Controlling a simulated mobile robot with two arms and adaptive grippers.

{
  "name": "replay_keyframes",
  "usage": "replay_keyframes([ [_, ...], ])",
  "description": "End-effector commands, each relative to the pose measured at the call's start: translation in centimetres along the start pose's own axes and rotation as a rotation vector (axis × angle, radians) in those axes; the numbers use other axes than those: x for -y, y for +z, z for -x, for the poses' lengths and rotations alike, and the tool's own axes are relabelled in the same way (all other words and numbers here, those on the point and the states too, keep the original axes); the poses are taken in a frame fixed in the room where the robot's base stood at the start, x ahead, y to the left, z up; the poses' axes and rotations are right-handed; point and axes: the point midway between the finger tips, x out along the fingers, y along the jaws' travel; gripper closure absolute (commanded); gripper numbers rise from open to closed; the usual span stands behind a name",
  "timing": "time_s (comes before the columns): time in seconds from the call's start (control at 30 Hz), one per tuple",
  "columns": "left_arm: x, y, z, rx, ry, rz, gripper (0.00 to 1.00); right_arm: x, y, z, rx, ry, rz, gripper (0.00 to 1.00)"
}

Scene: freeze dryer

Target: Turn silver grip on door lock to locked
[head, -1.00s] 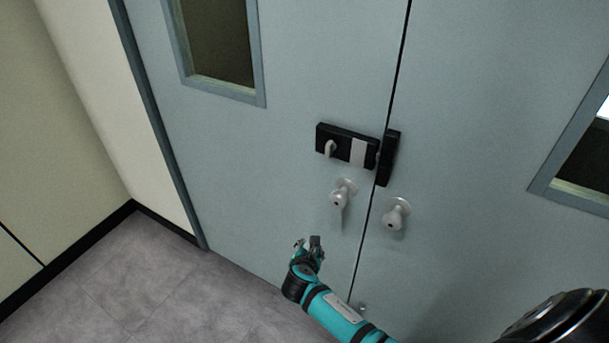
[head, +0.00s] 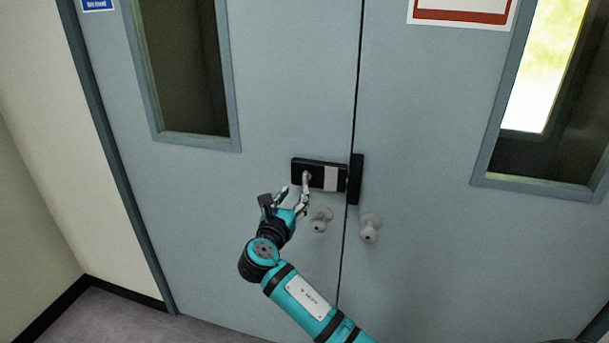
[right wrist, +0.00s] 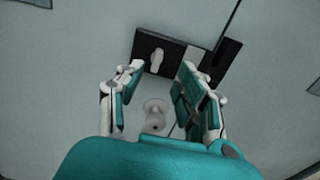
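The door lock (head: 331,177) is a black box with a light grey panel, mounted on the left door leaf at the seam. Its silver grip (head: 306,177) is at the left end, partly behind a finger of my right gripper (head: 294,195) in the head view. In the right wrist view the silver grip (right wrist: 157,61) shows upright on the black lock (right wrist: 181,47), ahead of and between the open fingertips (right wrist: 162,72). The fingers are apart with nothing between them; I cannot tell whether one touches the grip. My left gripper is not in view.
Two round silver knobs sit below the lock, one on the left leaf (head: 320,219) and one on the right leaf (head: 370,227). A black strike plate (head: 355,179) is on the right leaf. Both leaves have framed windows. The floor (head: 120,322) at lower left is clear.

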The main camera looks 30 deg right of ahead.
Motion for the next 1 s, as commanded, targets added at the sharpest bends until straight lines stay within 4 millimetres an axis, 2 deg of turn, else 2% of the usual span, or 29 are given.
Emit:
replay_keyframes([
  [0.03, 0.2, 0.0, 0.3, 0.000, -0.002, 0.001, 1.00, 0.1, 0.2, -1.2, 0.001, -0.003, 0.002, 0.63],
  [0.2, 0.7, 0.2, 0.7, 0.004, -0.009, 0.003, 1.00, 0.1, 0.2, -4.9, 0.000, -0.002, 0.001, 0.63],
  [0.43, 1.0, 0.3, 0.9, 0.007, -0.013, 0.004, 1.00, 0.0, 0.0, -8.7, -0.002, -0.001, 0.000, 0.63],
  [0.6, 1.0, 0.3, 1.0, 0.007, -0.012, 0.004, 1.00, 0.0, 0.0, -9.9, -0.001, 0.000, -0.001, 0.63],
  [0.9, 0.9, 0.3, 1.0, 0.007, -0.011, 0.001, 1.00, 0.0, -0.1, -10.2, -0.002, 0.001, -0.001, 0.63],
  [1.0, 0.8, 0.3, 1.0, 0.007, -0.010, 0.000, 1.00, 0.0, -0.1, -10.1, -0.002, 0.001, -0.001, 0.75],
])
